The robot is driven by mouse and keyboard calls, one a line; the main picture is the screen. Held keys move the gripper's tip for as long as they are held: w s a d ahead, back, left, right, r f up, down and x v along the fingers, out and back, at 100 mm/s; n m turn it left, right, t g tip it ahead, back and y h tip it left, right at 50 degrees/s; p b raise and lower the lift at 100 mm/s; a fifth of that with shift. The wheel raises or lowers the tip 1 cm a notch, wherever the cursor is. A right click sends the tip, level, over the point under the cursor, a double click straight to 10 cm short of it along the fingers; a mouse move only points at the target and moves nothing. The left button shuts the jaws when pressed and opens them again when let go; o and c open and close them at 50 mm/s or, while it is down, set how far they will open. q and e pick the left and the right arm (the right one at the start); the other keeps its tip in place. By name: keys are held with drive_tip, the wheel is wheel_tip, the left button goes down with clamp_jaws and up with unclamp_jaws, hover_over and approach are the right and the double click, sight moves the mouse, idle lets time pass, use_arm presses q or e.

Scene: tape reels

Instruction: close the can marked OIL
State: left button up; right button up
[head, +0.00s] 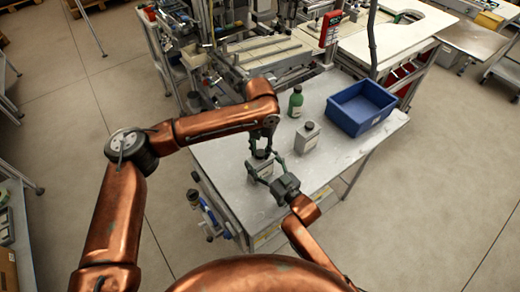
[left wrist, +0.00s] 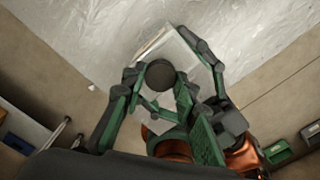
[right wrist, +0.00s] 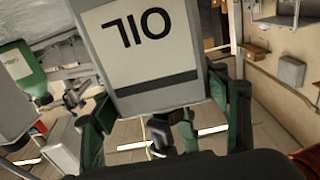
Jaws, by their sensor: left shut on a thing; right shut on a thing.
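The grey can marked OIL (right wrist: 150,50) fills the middle of the right wrist view, its label upside down there. My right gripper (right wrist: 165,115) is shut on the can's sides. In the head view the can (head: 262,168) is near the table's left front edge, partly hidden by both grippers. A round black cap (left wrist: 160,74) shows over the can's top in the left wrist view. My left gripper (left wrist: 158,86) is shut on this cap, coming from above in the head view (head: 262,147). Whether the cap is seated on the neck or just above it I cannot tell.
A second grey can (head: 307,139) with a dark cap stands to the right. A green bottle (head: 296,103) stands behind it. A blue bin (head: 362,108) is at the table's back right. The front right of the table (head: 335,160) is clear.

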use_arm(q)
drive_tip(key=m, duration=0.6)
drive_tip(key=o, duration=0.7)
drive_tip(key=shift+r, duration=2.25)
drive_tip(key=shift+c, duration=0.2)
